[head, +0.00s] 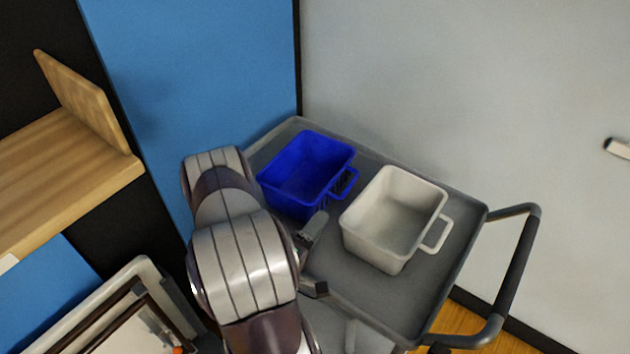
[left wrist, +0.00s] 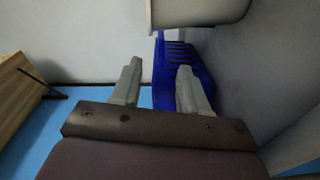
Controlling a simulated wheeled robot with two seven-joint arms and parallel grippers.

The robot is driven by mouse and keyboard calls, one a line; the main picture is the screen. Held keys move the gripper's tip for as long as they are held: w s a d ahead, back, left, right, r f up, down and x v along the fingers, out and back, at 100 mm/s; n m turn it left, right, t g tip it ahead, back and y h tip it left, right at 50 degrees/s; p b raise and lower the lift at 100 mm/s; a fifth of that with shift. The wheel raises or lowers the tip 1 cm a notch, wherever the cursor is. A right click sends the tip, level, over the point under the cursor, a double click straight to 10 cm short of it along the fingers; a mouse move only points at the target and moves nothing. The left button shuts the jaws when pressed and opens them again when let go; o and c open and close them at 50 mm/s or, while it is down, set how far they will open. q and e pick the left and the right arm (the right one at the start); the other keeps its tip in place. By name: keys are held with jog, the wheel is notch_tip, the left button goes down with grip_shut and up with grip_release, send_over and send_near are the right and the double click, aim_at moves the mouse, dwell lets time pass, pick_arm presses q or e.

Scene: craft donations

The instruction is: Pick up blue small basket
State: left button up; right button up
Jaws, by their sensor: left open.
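The blue small basket (head: 306,172) stands upright and looks empty on the back left of a grey cart tray, its handle toward the right. My left gripper (head: 317,260) is in front of the basket in the head view, low over the near edge of the tray, with my arm covering part of it. The blue basket (left wrist: 187,58) shows there behind the right finger, partly hidden by a pale container. My right gripper is in neither view.
A white basket (head: 392,215) with a handle stands on the cart tray (head: 400,305), right of the blue one. The cart's push handle (head: 518,265) sticks out at right. A wooden shelf (head: 70,165) is at left. Blue and grey walls (head: 460,90) rise behind.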

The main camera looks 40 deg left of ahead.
aim_at(339, 199)
pick_arm(q)
jog(key=w, duration=0.3)
jog(key=w+a, duration=0.1)
jog(key=w, duration=0.5)
jog(key=shift+w+a+f, duration=0.15)
jog(key=shift+w+a, duration=0.1)
grip_shut()
